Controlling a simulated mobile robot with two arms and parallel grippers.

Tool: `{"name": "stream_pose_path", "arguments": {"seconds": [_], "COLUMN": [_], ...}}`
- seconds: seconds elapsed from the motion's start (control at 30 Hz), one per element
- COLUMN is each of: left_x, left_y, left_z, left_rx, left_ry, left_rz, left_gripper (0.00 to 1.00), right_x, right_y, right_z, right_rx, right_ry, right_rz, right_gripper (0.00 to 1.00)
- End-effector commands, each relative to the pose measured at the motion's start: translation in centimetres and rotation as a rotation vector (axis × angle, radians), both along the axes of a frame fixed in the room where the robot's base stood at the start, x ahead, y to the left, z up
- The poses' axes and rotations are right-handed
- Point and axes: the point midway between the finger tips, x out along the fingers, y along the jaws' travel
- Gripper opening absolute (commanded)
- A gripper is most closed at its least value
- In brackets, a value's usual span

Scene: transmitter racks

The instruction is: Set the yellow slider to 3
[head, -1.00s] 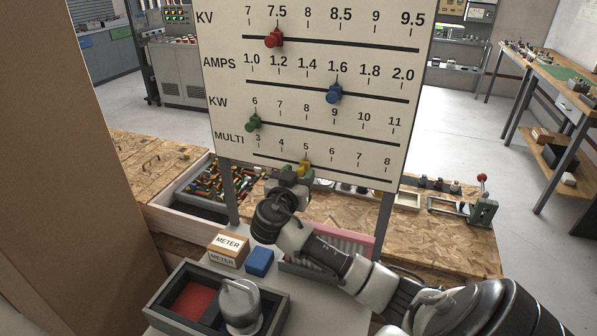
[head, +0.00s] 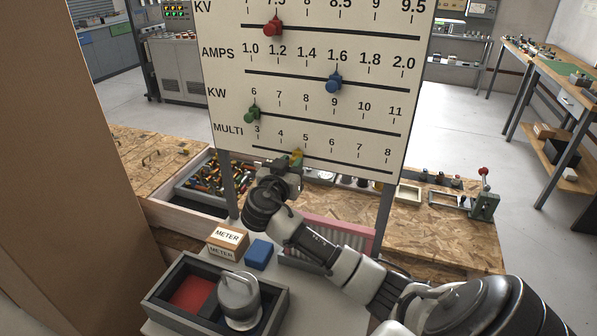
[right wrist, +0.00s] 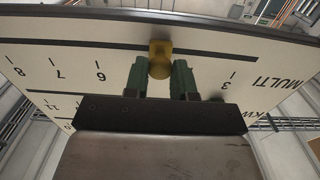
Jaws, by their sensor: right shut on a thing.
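A white scale panel (head: 225,75) with four slider rows stands in front of me. The yellow slider (head: 297,155) is on the lowest row, MULTI, marked 3 to 8. It sits between 4 and 5. My right gripper (head: 293,165) reaches it from below and is shut on it. In the right wrist view the yellow slider (right wrist: 160,60) sits between the two dark green fingers (right wrist: 160,75). There the 3 and the 6 show on either side, and the gripper hides the marks between. My left gripper is not in view.
The red slider (head: 272,27), blue slider (head: 334,81) and green slider (head: 252,113) sit on the rows above. Below the panel are a METER box (head: 228,240), a blue block (head: 259,254) and a dark tray (head: 160,306). A brown upright surface (head: 70,180) fills the left.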

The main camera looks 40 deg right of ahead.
Motion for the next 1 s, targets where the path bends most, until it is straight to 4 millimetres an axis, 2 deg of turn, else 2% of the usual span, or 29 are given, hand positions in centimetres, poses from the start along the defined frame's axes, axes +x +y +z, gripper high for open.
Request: {"name": "stream_pose_path", "arguments": {"seconds": [0.03, 0.1, 0.43, 0.6, 0.93, 0.97, 1.0], "left_x": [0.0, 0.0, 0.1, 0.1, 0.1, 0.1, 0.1], "left_y": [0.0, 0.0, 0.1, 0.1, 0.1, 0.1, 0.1], "left_z": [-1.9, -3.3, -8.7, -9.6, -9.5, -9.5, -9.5], "left_rx": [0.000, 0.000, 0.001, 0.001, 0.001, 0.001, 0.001], "left_ry": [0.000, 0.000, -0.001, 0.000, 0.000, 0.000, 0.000], "left_rz": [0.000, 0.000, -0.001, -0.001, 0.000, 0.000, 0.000], "left_gripper": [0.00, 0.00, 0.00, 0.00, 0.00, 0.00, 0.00], "right_x": [1.1, 2.5, 8.5, 9.9, 10.1, 10.1, 10.1], "right_y": [0.6, 1.3, 4.4, 5.2, 5.4, 5.4, 5.4], "right_z": [-0.9, -0.9, -0.7, -0.2, 0.1, 0.1, 0.1], "right_rx": [0.007, 0.007, 0.005, 0.001, 0.001, 0.001, 0.001], "right_ry": [-0.009, -0.009, -0.004, 0.000, 0.000, 0.000, -0.002], "right_rz": [0.001, 0.001, 0.001, 0.002, 0.006, 0.006, 0.006], "right_gripper": [0.00, 0.00, 0.00, 0.00, 0.00, 0.27, 0.33]}}
